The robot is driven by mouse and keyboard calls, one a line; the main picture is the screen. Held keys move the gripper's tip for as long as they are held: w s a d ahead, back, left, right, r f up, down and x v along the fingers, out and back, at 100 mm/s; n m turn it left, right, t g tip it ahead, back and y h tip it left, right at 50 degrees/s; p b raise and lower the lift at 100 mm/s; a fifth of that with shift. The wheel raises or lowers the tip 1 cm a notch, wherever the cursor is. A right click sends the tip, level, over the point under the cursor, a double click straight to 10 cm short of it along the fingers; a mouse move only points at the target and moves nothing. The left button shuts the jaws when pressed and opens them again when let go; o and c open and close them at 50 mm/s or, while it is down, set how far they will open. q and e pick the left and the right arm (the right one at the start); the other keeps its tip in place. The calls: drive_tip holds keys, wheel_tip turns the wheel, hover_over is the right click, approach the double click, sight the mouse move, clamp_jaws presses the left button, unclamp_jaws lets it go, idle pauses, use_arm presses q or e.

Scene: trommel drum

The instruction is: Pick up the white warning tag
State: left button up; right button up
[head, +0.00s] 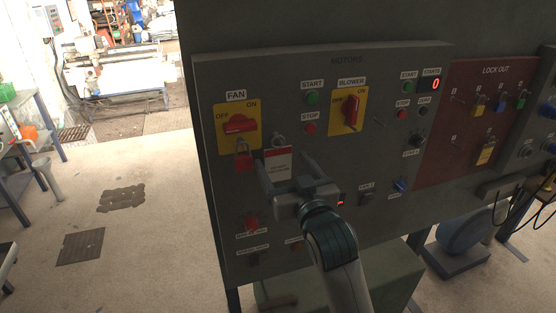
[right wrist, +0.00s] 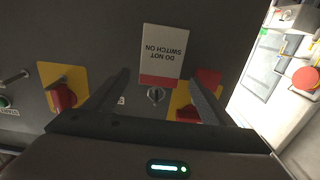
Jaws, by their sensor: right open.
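The white warning tag (head: 279,163) hangs on the grey motor panel, below and right of the FAN switch. It has a red band along one end. In the right wrist view the tag (right wrist: 163,52) appears upside down and reads "DO NOT SWITCH ON". My right gripper (head: 286,170) is open in front of the panel, its fingers apart on either side of the tag's lower part in the head view. In the wrist view the tag shows between and beyond the fingertips (right wrist: 160,78). I cannot tell whether a finger touches it. My left gripper is not in view.
A red padlock (head: 243,160) hangs under the yellow-backed FAN switch (head: 238,126), close left of my right gripper. The BLOWER switch (head: 350,105) and several buttons stand to the right. A red lock-out board (head: 468,130) holds padlocks. Open floor (head: 150,240) lies left.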

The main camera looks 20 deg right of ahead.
sight(278, 159)
drive_tip(key=shift+w, duration=1.4)
drive_tip(key=shift+c, duration=0.4)
drive_tip(key=c, duration=1.1)
drive_tip(key=shift+r+p, duration=0.15)
drive_tip(key=shift+p, duration=0.2)
